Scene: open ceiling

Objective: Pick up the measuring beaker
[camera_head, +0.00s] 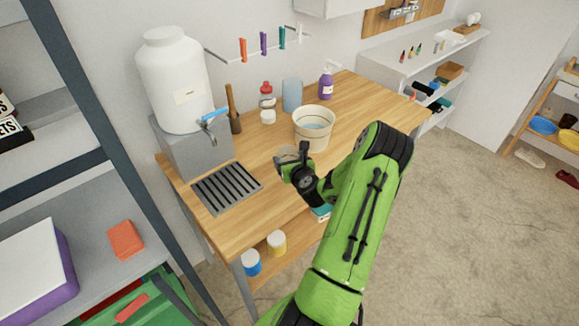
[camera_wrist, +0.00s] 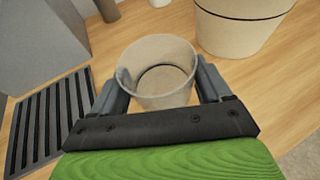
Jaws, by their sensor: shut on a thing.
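The measuring beaker (camera_wrist: 158,72) is a clear, empty cup in the wrist view, between the two fingers of my gripper (camera_wrist: 160,92). The fingers press on its left and right sides. In the head view my gripper (camera_head: 292,166) is over the front part of the wooden table, and the beaker is mostly hidden behind it. I cannot tell whether the beaker's base touches the table. It looks upright or nearly so.
A cream bucket (camera_head: 314,128) stands close behind and right of my gripper. A black drain grate (camera_head: 227,188) lies to the left, below a white water tank (camera_head: 175,85). Bottles and a blue cup (camera_head: 292,95) stand at the back. The table's right end is clear.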

